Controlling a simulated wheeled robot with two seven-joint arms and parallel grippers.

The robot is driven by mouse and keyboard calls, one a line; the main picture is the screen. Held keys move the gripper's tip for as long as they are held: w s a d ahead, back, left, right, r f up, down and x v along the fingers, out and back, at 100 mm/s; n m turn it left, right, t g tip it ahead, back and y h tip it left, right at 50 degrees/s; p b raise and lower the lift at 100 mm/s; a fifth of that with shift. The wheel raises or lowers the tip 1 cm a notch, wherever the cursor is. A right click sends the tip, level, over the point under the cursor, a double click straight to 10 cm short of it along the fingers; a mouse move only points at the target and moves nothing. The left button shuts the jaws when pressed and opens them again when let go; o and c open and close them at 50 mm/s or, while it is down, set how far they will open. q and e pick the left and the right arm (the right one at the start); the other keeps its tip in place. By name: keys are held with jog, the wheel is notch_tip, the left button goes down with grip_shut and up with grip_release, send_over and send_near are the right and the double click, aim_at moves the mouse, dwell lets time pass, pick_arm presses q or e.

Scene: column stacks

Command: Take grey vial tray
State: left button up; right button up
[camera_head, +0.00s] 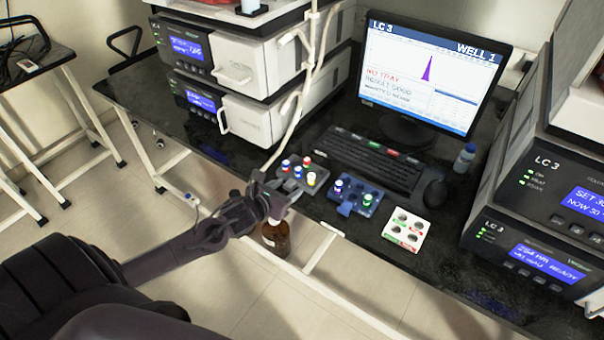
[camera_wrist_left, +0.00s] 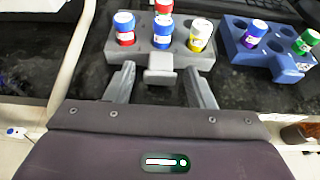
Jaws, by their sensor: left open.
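The grey vial tray (camera_head: 315,188) stands on the black bench in front of the keyboard, holding several vials with red, blue and white caps. In the left wrist view the grey tray (camera_wrist_left: 180,57) shows its front tab (camera_wrist_left: 160,70) pointing toward me. My left gripper (camera_head: 277,192) is at the tray's near side. In the left wrist view its fingers (camera_wrist_left: 160,85) are open, one on each side of the tab, with a gap to it. I cannot tell if the fingers are level with the tab. My right gripper is not in view.
A blue vial tray (camera_head: 352,206) with a few vials stands right of the grey one, and a white tray (camera_head: 406,231) farther right. A keyboard (camera_head: 362,160), mouse (camera_head: 433,193) and monitor (camera_head: 425,70) are behind. A brown bottle (camera_head: 275,238) is below the bench edge. A pale tube (camera_head: 297,110) rises beside the grey tray.

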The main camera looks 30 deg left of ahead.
pick_arm(q)
jog(key=shift+w, duration=0.1)
jog(key=c, duration=0.9)
jog(key=shift+r, duration=0.15)
